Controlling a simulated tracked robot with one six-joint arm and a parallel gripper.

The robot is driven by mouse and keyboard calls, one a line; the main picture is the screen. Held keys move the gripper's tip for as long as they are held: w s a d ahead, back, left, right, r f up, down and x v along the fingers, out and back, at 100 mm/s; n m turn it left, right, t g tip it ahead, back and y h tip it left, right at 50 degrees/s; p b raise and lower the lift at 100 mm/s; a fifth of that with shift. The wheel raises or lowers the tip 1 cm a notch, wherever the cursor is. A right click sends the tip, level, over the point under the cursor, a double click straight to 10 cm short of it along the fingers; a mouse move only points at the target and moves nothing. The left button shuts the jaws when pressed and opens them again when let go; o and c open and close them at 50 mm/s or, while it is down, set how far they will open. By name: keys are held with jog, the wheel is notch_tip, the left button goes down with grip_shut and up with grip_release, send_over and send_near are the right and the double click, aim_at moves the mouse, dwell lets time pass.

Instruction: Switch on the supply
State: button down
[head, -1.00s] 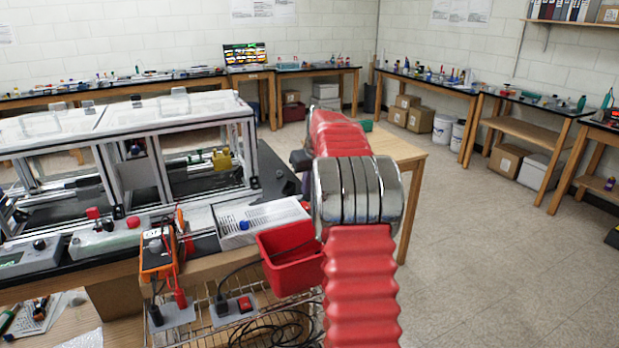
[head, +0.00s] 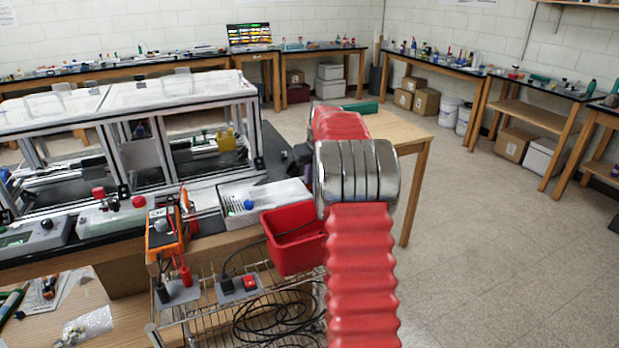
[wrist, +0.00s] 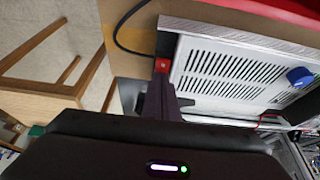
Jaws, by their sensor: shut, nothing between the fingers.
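The supply (head: 262,203) is a pale grey vented box with a blue knob, on the black bench top beside the frame. In the wrist view its slotted cover (wrist: 235,72) fills the right side. A small red switch (wrist: 162,65) shows at the near end of the box. My gripper (wrist: 161,78) is shut and empty, its dark fingertips just below the red switch in the picture. I cannot tell whether they touch it or which way the switch is set. In the head view my red arm hides most of the gripper.
A red bin (head: 293,240) hangs at the bench edge in front of the supply. An orange meter (head: 164,233) stands left of it. Cables and a socket plate with a red switch (head: 250,282) are below. The aluminium frame (head: 150,150) stands behind. Floor at right is clear.

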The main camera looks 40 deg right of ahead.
jog(key=shift+s+f, duration=0.1)
jog(key=shift+s+a, duration=0.25)
jog(key=shift+s, duration=0.5)
jog(key=shift+r, duration=0.5)
jog(key=v, duration=1.3)
jog(key=shift+w, duration=0.15)
